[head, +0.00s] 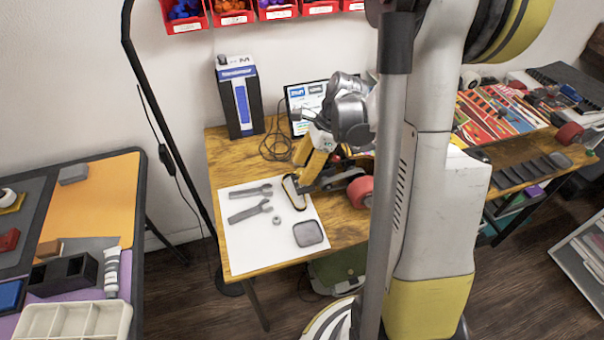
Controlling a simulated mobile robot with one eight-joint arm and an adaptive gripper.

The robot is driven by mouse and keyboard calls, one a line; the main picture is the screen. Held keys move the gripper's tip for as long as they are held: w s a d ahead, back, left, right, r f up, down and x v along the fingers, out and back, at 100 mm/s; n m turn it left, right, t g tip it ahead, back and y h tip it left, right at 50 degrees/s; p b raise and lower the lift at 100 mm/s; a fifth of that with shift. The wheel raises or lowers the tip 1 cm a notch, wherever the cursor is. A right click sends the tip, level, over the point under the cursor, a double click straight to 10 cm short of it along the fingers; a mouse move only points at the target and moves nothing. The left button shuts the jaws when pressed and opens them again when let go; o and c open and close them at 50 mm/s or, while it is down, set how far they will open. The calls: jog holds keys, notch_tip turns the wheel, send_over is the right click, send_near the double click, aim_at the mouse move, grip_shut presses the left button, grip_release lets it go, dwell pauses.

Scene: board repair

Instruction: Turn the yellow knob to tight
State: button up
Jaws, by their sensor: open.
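My gripper (314,178) is over the wooden table (232,155), reaching down from the grey and white wrist. It is yellow with black parts and is open. Its lower end is beside a grey metal part with a red wheel (360,191), near the right edge of a white sheet (238,235). I cannot make out a separate yellow knob; the gripper and my arm cover that area. I cannot tell whether the gripper touches anything.
Two grey wrenches (250,190) (250,212), a small nut (277,221) and a grey rounded block (308,233) lie on the sheet. A tall box (240,98) and a screen (303,98) stand behind. My column hides the table's middle. Another table (95,205) is left.

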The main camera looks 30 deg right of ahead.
jog(key=shift+a+f, duration=0.1)
jog(key=shift+f, duration=0.05)
jog(key=shift+c, duration=0.4)
grip_shut()
jog(key=n+g, duration=0.1)
jog(key=n, duration=0.2)
jog(key=shift+w+n, duration=0.1)
jog(key=shift+n, duration=0.2)
jog(key=n+g, duration=0.1)
jog(key=n, duration=0.2)
jog(key=shift+n+g, duration=0.3)
jog(key=shift+g, duration=0.1)
jog(key=n+g, duration=0.1)
jog(key=n, duration=0.2)
jog(key=n+g, duration=0.1)
jog(key=n, duration=0.2)
jog(key=shift+h+p, duration=0.3)
jog(key=shift+p, duration=0.1)
